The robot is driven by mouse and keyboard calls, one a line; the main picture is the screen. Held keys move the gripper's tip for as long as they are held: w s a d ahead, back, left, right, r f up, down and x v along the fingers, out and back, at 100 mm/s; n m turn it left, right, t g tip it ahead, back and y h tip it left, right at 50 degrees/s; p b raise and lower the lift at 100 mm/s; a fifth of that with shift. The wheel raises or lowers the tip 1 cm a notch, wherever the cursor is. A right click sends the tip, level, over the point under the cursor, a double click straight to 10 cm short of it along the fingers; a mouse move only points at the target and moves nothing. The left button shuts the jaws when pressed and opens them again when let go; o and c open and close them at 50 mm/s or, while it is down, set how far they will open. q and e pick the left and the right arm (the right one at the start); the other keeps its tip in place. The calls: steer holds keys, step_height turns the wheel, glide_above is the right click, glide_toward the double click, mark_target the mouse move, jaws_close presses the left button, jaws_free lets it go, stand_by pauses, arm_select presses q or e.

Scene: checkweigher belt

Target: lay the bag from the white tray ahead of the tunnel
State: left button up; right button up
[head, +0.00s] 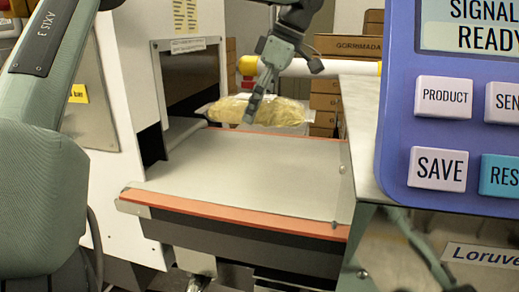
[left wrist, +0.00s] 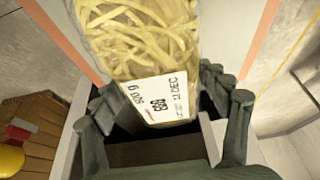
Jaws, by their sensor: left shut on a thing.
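A clear bag of pale yellow strips (head: 278,111) is held level above the far end of the grey belt (head: 240,171). My left gripper (head: 258,95) reaches down from above and is shut on the bag. In the left wrist view the bag (left wrist: 140,40) sits between the fingers (left wrist: 168,112), with its white label facing the camera. The belt's orange edges show on both sides of it. The tunnel (head: 190,80) is the dark opening in the white housing, left of the bag. I cannot make out the white tray. My right gripper is not in view.
A blue control panel (head: 395,140) stands close at the right, with a metal ledge (head: 358,120) beside it. Cardboard boxes (head: 326,104) are stacked behind. The belt top is clear.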

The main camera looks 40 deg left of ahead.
arm_select(q)
step_height(320, 180, down, 5)
steer(key=shift+f, duration=0.15)
step_height(320, 180, down, 3)
steer(key=shift+s, duration=0.1)
steer(key=shift+f, duration=0.4)
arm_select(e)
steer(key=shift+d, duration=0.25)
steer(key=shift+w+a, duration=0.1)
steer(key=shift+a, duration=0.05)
